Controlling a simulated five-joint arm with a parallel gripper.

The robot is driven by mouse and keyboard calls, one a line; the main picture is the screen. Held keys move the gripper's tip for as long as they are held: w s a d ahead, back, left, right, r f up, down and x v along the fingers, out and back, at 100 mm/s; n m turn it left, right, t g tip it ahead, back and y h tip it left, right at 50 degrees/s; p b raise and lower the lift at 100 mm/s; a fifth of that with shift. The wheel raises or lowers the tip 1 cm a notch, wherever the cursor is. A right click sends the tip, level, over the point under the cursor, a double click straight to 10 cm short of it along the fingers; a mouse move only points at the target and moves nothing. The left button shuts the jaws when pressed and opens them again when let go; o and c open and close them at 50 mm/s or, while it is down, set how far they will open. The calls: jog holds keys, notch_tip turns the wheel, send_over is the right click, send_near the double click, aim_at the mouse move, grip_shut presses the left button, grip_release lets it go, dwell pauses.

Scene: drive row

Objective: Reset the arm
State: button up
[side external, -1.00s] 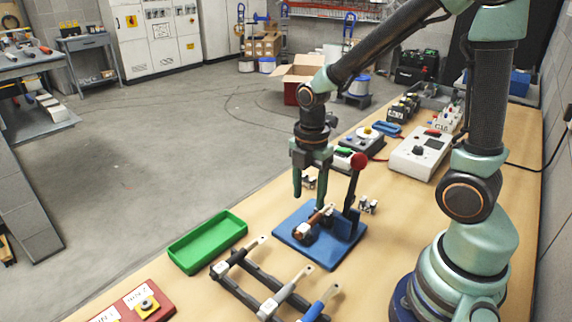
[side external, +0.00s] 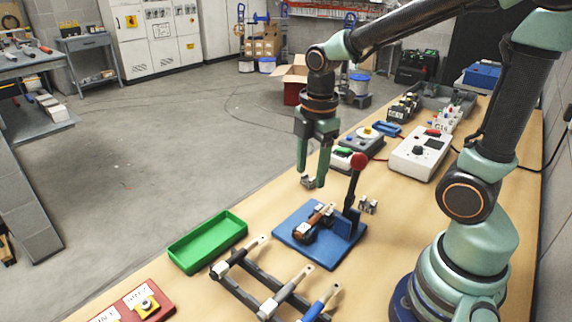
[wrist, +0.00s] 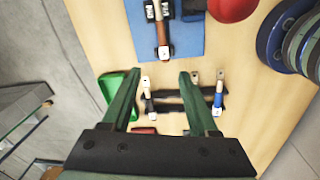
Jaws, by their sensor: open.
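My gripper (side external: 312,178) hangs fingers-down above the bench, behind the blue plate (side external: 325,255) in the side view. Its two fingers stand apart; in the wrist view my gripper (wrist: 160,76) shows nothing between its fingertips. A brown-handled piece (side external: 317,222) lies on the blue plate, beside an upright black lever with a red ball (side external: 359,160). The red ball (wrist: 232,7) also shows at the top of the wrist view.
A green tray (side external: 240,232) lies left of the blue plate. Small metal parts (side external: 368,205) sit right of the lever. A white meter box (side external: 420,154) and other devices fill the bench behind.

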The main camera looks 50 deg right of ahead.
notch_tip(320, 180, up, 7)
jog(key=s+a+m+t, duration=0.1)
jog(key=m+t, duration=0.3)
jog(key=m, duration=1.1)
jog(key=shift+s+t, duration=0.4)
jog(key=shift+s, duration=0.4)
